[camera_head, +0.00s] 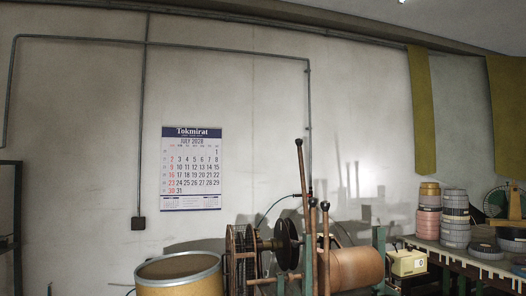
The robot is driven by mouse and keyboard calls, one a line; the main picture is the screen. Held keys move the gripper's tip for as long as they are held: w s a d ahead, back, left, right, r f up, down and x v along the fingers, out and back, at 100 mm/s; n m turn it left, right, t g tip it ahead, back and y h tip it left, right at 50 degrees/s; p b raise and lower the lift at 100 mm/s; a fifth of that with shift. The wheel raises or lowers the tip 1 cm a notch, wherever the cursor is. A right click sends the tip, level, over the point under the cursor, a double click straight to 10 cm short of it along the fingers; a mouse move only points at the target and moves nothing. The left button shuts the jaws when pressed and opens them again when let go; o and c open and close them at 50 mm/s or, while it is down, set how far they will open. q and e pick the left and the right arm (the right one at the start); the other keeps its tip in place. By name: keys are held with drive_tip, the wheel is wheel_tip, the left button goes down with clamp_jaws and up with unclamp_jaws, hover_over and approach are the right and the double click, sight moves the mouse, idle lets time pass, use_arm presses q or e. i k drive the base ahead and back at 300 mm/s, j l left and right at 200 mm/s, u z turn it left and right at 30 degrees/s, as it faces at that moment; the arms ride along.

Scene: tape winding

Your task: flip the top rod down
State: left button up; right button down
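Several brown rods with dark knobs stand up at the winding machine in the lower middle. The tallest rod (303,190) reaches well above the others and tilts slightly, its top leaning left. A shorter rod (313,245) and another rod (325,250) stand close together just right of it, nearly upright. Which one is the top rod is not marked; the tallest has the highest knob. The lower ends of the rods are cut off or hidden at the bottom edge. Neither of my grippers shows.
A dark reel (286,245) and a copper-coloured drum (355,268) flank the rods. A large barrel (180,278) stands at lower left. A small beige box (407,262) and stacked tape rolls (455,218) are at right. A calendar (191,168) hangs on the wall.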

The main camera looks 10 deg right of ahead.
sight(298, 141)
drive_tip(key=i+l+u, duration=0.1)
drive_tip(key=i+u, duration=0.25)
drive_tip(key=i, duration=1.05)
